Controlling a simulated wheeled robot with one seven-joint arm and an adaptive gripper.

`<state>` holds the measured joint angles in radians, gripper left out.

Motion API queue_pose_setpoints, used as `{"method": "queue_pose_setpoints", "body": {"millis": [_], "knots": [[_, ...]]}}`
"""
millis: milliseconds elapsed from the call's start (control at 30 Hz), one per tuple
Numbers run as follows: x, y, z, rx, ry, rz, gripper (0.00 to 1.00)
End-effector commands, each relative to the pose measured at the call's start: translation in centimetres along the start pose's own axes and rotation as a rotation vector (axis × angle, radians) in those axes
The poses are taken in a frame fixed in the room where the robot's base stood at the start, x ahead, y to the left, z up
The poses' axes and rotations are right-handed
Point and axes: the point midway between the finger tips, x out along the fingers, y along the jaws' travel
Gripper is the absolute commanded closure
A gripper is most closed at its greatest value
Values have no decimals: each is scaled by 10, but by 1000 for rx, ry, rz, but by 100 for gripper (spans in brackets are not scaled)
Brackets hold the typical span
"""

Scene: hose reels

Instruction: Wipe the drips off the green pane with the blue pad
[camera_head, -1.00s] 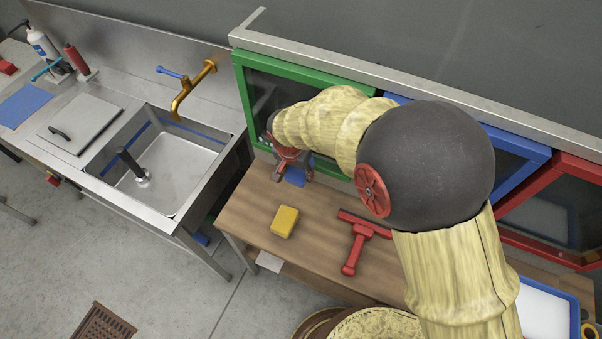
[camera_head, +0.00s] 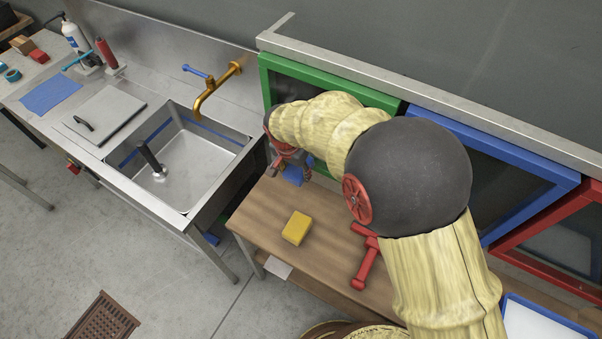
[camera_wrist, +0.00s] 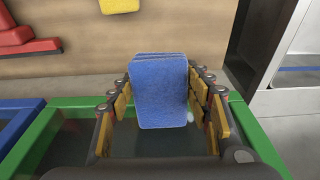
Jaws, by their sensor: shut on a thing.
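The green pane (camera_head: 289,92) is a dark glass panel in a green frame, standing at the back of the wooden bench. My arm and gripper cover much of its glass in the head view. My gripper (camera_head: 290,165) is at the pane's lower left, its fingers shut on the blue pad (camera_head: 293,175). In the wrist view the pad (camera_wrist: 160,92) sits between both fingers, with the green frame (camera_wrist: 72,118) and dark glass behind it. A pale spot shows on the glass beside the pad's lower right corner; other drips are hidden or too small to tell.
A yellow sponge (camera_head: 297,228) and a red squeegee (camera_head: 366,262) lie on the wooden bench (camera_head: 262,212). A blue-framed pane (camera_head: 560,190) and a red-framed pane (camera_head: 520,243) stand to the right. A steel sink (camera_head: 190,170) with a brass tap (camera_head: 210,88) is left.

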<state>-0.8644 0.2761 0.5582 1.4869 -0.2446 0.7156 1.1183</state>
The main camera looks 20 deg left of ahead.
Motion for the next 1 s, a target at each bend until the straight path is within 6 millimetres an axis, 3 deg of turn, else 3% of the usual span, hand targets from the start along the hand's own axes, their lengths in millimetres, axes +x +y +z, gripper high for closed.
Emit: {"method": "queue_pose_setpoints", "body": {"millis": [1000], "knots": [[0, -58, 0, 0, 0, 0, 75]]}}
